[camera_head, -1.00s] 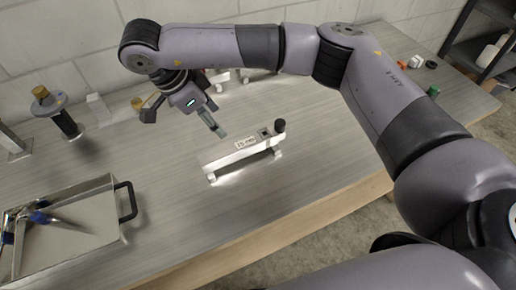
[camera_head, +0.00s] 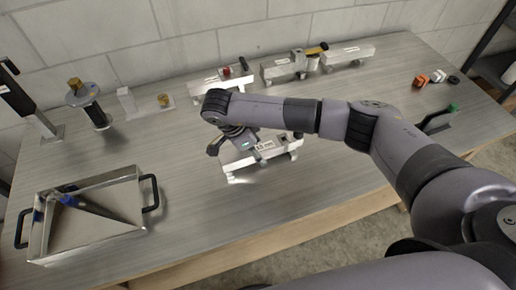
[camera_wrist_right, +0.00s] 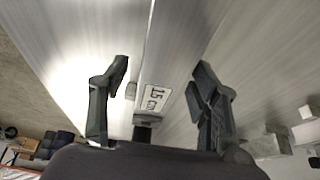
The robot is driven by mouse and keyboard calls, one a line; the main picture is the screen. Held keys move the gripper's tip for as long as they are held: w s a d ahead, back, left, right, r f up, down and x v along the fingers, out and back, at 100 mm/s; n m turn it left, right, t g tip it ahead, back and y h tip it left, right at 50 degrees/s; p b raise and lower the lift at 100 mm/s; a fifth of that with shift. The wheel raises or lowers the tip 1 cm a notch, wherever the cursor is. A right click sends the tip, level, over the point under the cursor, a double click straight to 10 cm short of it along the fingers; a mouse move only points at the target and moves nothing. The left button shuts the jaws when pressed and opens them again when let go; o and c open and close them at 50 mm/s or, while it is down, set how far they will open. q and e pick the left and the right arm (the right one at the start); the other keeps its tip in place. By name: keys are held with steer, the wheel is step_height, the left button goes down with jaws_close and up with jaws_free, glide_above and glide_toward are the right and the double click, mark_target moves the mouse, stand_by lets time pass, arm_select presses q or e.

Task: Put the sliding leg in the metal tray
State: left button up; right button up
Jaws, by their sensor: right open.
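A silver metal bar (camera_head: 288,146) with short feet and a "15 cm" label, possibly the sliding leg, lies near the middle of the table. I cannot be sure of its name. My right gripper (camera_head: 240,152) is over it and hides part of it. In the right wrist view the open gripper (camera_wrist_right: 161,68) has one finger on each side of the labelled bar (camera_wrist_right: 158,88), with gaps visible. The metal tray (camera_head: 95,240) is at the front left, with black handles and rods with blue parts inside. My left gripper is not in view.
Similar metal bars (camera_head: 345,54) stand along the back. A black and gold post (camera_head: 97,115), a small block with a gold top (camera_head: 163,100) and a black-topped stand (camera_head: 15,98) are at the left. Small orange and white parts (camera_head: 437,76) lie at the right. Table between tray and bar is clear.

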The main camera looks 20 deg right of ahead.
steer(key=shift+x, duration=0.85)
steer(key=shift+c, duration=0.2)
jaws_close()
steer(key=shift+r, duration=0.1)
